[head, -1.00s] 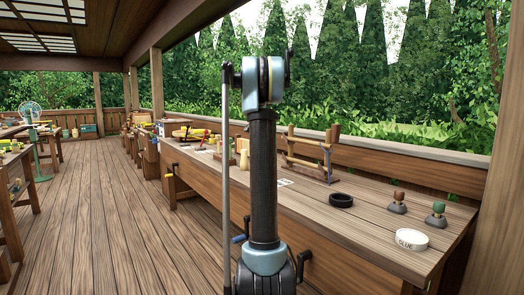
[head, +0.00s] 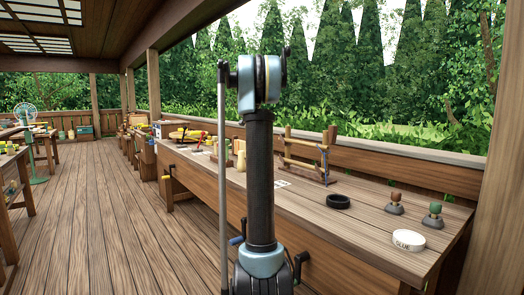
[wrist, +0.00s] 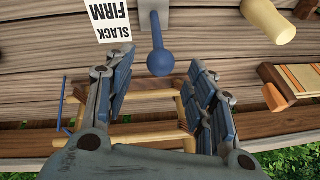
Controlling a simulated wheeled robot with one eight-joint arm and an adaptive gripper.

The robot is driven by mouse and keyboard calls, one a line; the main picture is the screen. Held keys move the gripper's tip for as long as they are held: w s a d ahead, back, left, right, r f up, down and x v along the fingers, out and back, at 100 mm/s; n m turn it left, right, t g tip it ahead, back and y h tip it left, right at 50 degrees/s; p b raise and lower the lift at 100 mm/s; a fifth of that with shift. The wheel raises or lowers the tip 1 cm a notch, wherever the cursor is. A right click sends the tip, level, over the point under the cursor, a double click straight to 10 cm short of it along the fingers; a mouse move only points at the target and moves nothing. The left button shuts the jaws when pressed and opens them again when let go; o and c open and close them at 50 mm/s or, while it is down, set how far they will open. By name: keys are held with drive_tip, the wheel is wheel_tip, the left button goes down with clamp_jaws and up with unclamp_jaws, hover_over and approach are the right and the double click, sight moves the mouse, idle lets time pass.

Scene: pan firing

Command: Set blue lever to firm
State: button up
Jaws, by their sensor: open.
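In the wrist view, a blue lever (wrist: 160,62) with a round ball knob extends from a grey plate (wrist: 152,6) at the top. The knob is between and slightly ahead of my gripper's two fingers (wrist: 158,72). The fingers are spread apart and empty; I cannot tell their height above the lever. A white card (wrist: 114,21) reading SLACK, with FIRM below it, lies left of the lever. In the head view, my arm hides the lever and my gripper is not visible.
A wooden frame (head: 305,157) stands on the bench (head: 345,222), and shows beneath my fingers in the wrist view (wrist: 140,104).

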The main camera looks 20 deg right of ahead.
drive_tip(key=v, duration=0.7)
drive_tip(key=shift+r, duration=0.25)
drive_tip(key=shift+s, duration=0.1)
drive_tip(key=s+a+f+n+y, duration=0.1)
drive_tip(key=s+a+f+n, duration=0.25)
drive_tip(key=s, duration=0.45)
drive_tip(key=s+a+f+n, duration=0.2)
drive_tip(key=s+a+f, duration=0.3)
drive_tip(key=s, duration=0.4)
drive_tip(key=s+a+f+n+y, duration=0.1)
drive_tip(key=s+a+f+n, duration=0.3)
drive_tip(key=s, duration=0.4)
drive_tip(key=s+a+f+n, duration=0.4)
drive_tip(key=s+f, duration=0.7)
drive_tip(key=f, duration=0.1)
drive_tip(key=s+a+f+n+y, duration=0.1)
drive_tip(key=s+a+f+n, duration=0.3)
drive_tip(key=s+f, duration=0.8)
drive_tip(key=shift+s+y, duration=0.25)
drive_tip(key=shift+y, duration=0.05)
